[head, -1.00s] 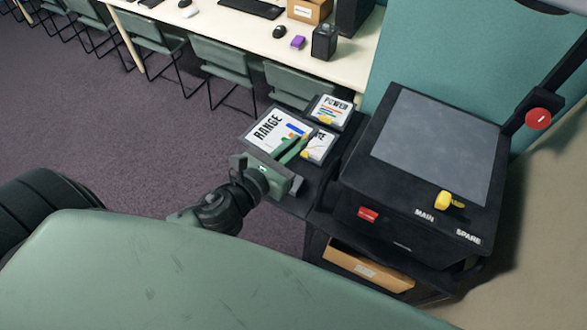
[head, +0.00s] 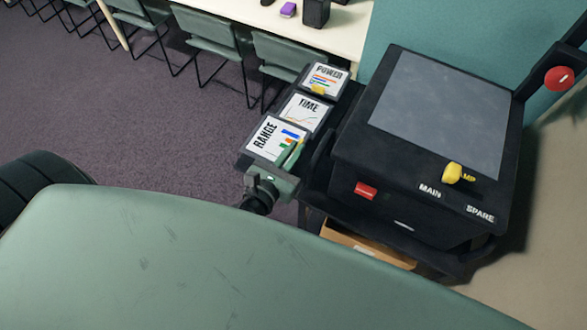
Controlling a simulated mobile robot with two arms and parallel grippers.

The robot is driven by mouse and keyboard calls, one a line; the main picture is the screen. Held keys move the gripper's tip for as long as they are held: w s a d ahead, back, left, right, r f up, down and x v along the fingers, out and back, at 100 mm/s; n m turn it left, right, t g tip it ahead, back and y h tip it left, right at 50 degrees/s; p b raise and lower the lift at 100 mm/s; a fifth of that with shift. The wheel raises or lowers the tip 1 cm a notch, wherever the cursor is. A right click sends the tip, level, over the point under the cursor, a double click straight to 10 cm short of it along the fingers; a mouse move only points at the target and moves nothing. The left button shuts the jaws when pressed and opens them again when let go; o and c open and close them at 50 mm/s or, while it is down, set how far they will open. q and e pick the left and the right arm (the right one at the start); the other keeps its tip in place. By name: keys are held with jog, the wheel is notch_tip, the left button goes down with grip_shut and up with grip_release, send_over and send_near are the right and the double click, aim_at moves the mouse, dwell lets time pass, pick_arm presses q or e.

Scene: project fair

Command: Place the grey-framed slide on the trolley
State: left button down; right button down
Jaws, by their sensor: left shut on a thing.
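The RANGE slide (head: 262,137), a white sheet in a dark grey frame with coloured bars, is in my left gripper (head: 288,160). The gripper is shut on its near right edge, with a green finger over the sheet. The slide is at the left end of the black trolley (head: 347,100), in line with two other slides. I cannot tell whether it rests on the trolley or is held just above. The TIME slide (head: 305,113) and the POWER slide (head: 325,77) lie beyond it. My right gripper is not in view.
A black overhead projector (head: 440,115) with a grey top plate, yellow knob (head: 453,172) and red switch (head: 366,191) fills the trolley's right part. A cardboard box (head: 365,247) sits below. Chairs (head: 207,60) and a long table (head: 350,40) stand behind. Carpet at left is clear.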

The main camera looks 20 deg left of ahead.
pick_arm(q)
jog(key=shift+f+b, duration=2.3)
jog(key=shift+f, duration=0.65)
jog(key=shift+f, duration=0.2)
jog(key=c, duration=1.5)
grip_release()
jog(key=shift+c, duration=0.2)
jog(key=shift+r, duration=0.1)
